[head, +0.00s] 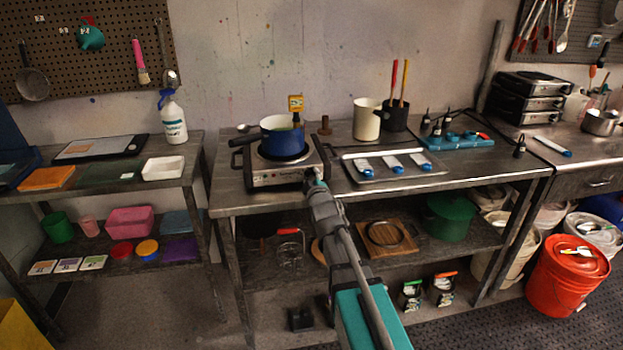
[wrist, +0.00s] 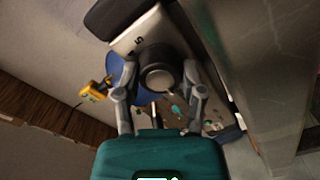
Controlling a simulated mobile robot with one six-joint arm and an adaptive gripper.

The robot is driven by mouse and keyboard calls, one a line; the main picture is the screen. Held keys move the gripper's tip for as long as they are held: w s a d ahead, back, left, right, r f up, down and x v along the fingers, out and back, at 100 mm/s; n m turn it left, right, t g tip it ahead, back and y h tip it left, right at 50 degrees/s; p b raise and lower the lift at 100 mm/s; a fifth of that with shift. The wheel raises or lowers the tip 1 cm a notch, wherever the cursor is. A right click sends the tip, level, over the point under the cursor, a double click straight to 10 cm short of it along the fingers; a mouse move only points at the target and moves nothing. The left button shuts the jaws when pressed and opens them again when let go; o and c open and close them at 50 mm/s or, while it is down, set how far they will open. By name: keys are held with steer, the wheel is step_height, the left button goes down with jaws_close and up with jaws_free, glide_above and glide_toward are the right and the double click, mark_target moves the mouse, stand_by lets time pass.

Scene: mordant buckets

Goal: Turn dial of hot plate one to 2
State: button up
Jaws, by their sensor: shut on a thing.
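The hot plate (head: 275,180) stands on the left part of the steel table, with a blue pot (head: 280,138) on top. My gripper (head: 316,178) is at the right end of the hot plate's front panel. In the wrist view, the round dark dial (wrist: 158,72) with a grey face sits between the two fingers of my gripper (wrist: 160,82), which are shut on it. The pale front panel (wrist: 126,32) shows a printed mark beside the dial. The dial's setting cannot be read. In the head view my gripper hides the dial.
A tray (head: 435,171) with several white-and-blue items lies right of the hot plate. A cream pitcher (head: 367,120) stands behind the tray. A yellow device (head: 296,103) shows behind the pot. The left table (head: 125,178) is separate.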

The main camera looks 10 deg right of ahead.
steer(key=shift+m, duration=0.5)
steer(key=m, duration=0.2)
steer(key=shift+m, duration=0.4)
steer(key=m, duration=0.3)
steer(key=shift+m, duration=0.3)
steer(key=m, duration=0.6)
steer(key=shift+m, duration=0.4)
steer(key=o, duration=1.1)
steer(key=shift+o, duration=0.2)
